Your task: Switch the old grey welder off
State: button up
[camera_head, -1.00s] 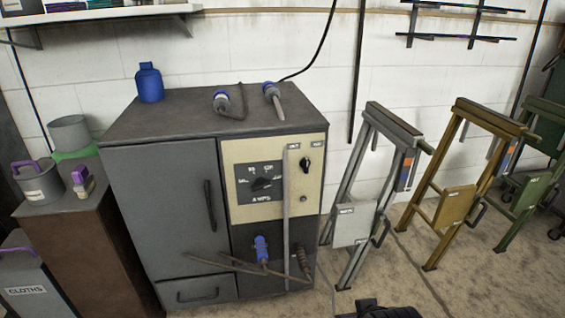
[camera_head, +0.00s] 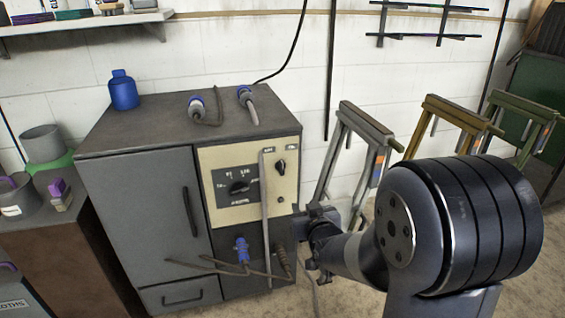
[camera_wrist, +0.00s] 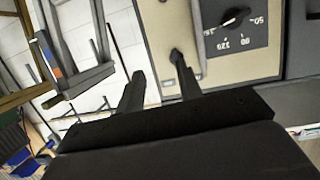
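The old grey welder (camera_head: 148,200) stands against the wall, with a cream panel (camera_head: 222,157) at its front right. The panel carries a black rotary switch (camera_head: 280,167) under two small labels and a round amps dial (camera_head: 240,187). A thin grey upright bar (camera_head: 265,205) stands in front of the panel, left of the switch. My gripper (camera_head: 308,215) is at the welder's right front edge, lower than the switch. In the wrist view my gripper (camera_wrist: 157,75) is open and empty. One finger appears close to or overlapping the switch (camera_wrist: 176,56); contact cannot be told.
Blue-ended plugs and leads (camera_head: 242,250) hang low on the welder's front. More plugs (camera_head: 247,103) and a blue bottle (camera_head: 123,90) are on its top. Metal trestle stands (camera_head: 350,150) are to the right, behind my arm. A brown cabinet (camera_head: 70,255) is at left.

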aim_at(283, 167)
jog(key=w+a+t, duration=0.1)
jog(key=w, duration=0.4)
jog(key=w+a+r+t+y, duration=0.1)
jog(key=w+a, duration=0.1)
jog(key=w, duration=0.4)
jog(key=w+a+r, duration=0.1)
jog(key=w, duration=0.4)
jog(key=shift+w+a+r+t+y, duration=0.1)
jog(key=shift+w+a+t+y, duration=0.1)
jog(key=shift+t+y, duration=0.15)
grip_shut()
